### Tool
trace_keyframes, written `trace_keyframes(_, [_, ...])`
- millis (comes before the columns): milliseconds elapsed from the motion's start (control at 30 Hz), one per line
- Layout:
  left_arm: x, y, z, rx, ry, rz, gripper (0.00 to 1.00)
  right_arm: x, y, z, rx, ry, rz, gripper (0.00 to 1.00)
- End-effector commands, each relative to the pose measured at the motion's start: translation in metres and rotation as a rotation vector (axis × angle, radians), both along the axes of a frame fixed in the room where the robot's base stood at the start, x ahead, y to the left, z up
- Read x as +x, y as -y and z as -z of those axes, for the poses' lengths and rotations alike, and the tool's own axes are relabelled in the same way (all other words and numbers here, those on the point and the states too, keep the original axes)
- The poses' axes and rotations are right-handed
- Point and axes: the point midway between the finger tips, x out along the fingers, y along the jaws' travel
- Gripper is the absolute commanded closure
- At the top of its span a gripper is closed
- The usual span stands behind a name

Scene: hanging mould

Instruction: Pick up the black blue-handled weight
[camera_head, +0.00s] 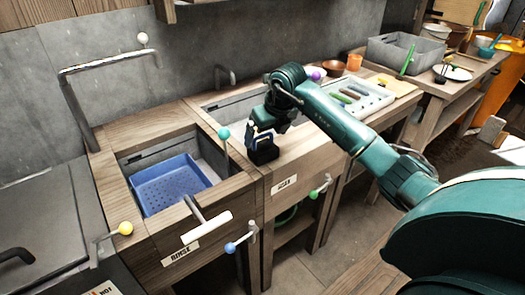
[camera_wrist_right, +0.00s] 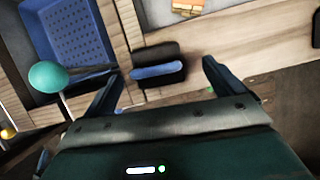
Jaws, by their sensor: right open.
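The black weight (camera_head: 263,154) with its blue handle stands on the wooden counter between the two sinks in the head view. In the right wrist view the weight (camera_wrist_right: 158,52) and its blue handle lie ahead of my jaws, between the two fingers' lines. My right gripper (camera_head: 263,132) points down just over the weight, with its fingers apart. My left gripper is not in view.
A blue perforated basket (camera_head: 172,186) sits in the left sink. A teal-knobbed lever (camera_head: 224,134) rises close to the left of the weight. A white tray (camera_head: 372,98) with several utensils lies to the right. The back wall is grey.

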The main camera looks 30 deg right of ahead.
Motion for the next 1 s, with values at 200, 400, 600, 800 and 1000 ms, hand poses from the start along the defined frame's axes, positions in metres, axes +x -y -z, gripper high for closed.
trace_keyframes(200, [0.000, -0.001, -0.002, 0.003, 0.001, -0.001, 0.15, 0.002, -0.004, 0.020, 0.002, -0.004, -0.002, 0.06])
trace_keyframes(400, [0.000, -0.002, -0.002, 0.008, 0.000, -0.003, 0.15, 0.010, -0.006, 0.047, 0.003, 0.000, 0.001, 0.06])
trace_keyframes(600, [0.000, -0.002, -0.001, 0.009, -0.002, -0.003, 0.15, 0.013, -0.005, 0.055, 0.000, 0.003, -0.001, 0.06])
trace_keyframes(800, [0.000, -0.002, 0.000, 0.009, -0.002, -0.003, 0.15, 0.013, -0.005, 0.054, 0.000, 0.002, -0.001, 0.12])
trace_keyframes(1000, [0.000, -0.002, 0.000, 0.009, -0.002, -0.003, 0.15, 0.013, -0.005, 0.054, 0.000, 0.002, -0.001, 0.28])
